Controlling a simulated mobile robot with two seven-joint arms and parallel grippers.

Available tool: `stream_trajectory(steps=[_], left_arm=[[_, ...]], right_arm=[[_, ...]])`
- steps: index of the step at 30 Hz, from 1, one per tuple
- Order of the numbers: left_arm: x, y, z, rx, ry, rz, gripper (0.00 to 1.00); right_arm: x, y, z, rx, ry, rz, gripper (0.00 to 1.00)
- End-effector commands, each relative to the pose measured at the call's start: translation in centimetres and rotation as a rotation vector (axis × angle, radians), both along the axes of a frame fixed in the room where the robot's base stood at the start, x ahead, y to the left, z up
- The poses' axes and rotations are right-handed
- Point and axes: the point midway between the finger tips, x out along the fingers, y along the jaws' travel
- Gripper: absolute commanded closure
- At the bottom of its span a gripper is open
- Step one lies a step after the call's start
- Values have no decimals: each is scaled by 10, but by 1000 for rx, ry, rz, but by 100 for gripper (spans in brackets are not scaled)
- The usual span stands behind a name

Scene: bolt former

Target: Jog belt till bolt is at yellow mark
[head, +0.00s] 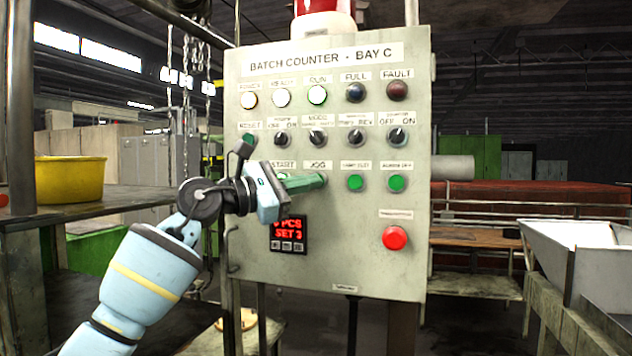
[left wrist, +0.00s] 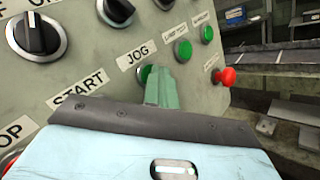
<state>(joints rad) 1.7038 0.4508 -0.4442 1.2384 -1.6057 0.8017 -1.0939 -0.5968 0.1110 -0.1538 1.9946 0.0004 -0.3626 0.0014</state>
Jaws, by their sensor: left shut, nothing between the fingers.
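The grey control panel (head: 340,240) is headed "BATCH COUNTER - BAY C". My left gripper (head: 321,180) is shut and empty, with its green fingers at the button under the JOG label (head: 317,165). In the left wrist view the fingertips (left wrist: 160,72) overlap the green JOG button (left wrist: 143,74), whose left edge shows beside them. I cannot tell whether they touch or press it. A red-lettered display (head: 288,234) shows "PCS" and "SET 3"; the piece count is partly hidden by my gripper. The belt, bolt and yellow mark are not recognisable in either view. My right gripper is not in view.
Two green buttons (head: 355,183) and a red button (head: 394,237) are right of JOG. Black selector knobs (head: 317,138) and indicator lamps sit above; POWER, READY and RUN look lit. A yellow tub (head: 70,179) stands left, a pale metal chute (head: 580,250) right.

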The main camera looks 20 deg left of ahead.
Motion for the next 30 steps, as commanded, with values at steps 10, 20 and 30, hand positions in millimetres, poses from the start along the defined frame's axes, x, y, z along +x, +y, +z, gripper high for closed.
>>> stream_trajectory(steps=[10,20,30], left_arm=[[1,0,-1,0,2,2,100],[1,0,-1,0,2,2,100],[1,0,-1,0,2,2,100]], right_arm=[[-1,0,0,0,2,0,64],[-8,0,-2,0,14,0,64],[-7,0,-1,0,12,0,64]])
